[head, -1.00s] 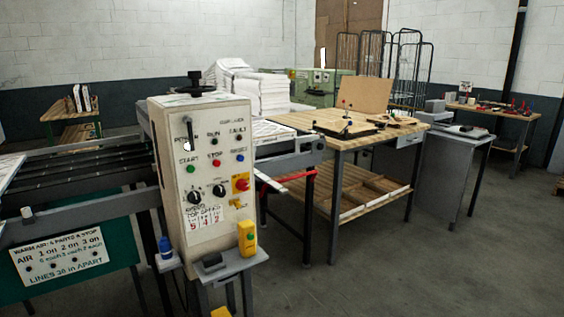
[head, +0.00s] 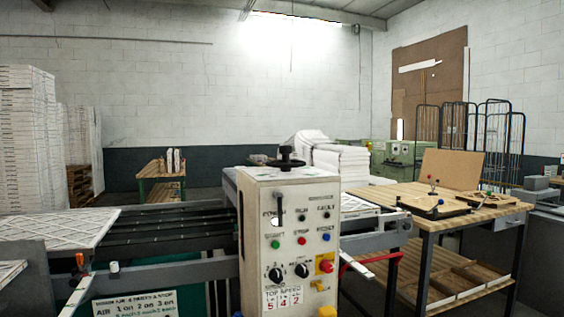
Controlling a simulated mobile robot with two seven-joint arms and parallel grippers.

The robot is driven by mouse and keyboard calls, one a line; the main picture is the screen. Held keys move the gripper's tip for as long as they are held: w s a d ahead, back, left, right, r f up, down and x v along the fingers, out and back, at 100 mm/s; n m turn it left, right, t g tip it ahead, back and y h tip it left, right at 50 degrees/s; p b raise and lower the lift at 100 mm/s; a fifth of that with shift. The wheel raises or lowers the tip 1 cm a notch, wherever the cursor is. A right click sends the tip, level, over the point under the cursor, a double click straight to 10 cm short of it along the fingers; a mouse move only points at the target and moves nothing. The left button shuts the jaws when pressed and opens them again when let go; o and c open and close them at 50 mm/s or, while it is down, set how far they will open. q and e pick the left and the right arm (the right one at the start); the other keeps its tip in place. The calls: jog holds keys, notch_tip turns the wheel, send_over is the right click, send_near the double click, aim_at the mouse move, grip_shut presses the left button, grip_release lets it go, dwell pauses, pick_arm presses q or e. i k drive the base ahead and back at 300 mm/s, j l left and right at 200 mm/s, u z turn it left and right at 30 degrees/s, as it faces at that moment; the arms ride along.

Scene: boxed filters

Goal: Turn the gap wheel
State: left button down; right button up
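A black handwheel (head: 286,158) with an upright knob sits on top of the beige control cabinet (head: 251,228), near the middle of the head view. I take it to be the gap wheel, but no label on it can be read. The cabinet's front carries coloured buttons, black dials (head: 302,270), a red knob on a yellow plate (head: 325,264) and a "TOP SPEED 5 4 2" note (head: 283,298). Neither of my grippers shows in the head view, and nothing touches the wheel.
A machine bed with dark rollers (head: 165,231) runs left of the cabinet, with a pleated filter panel (head: 55,226) at its left end. A wooden workbench (head: 480,218) stands to the right. Tall white stacks (head: 25,140) stand at far left.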

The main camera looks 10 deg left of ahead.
aim_at(286, 164)
jog(key=i+j, duration=0.25)
jog(key=j, duration=0.2)
jog(key=i+j+u, duration=0.1)
jog(key=i+j, duration=0.2)
jog(key=j, duration=0.2)
jog(key=l, duration=0.1)
jog(key=i+u, duration=0.05)
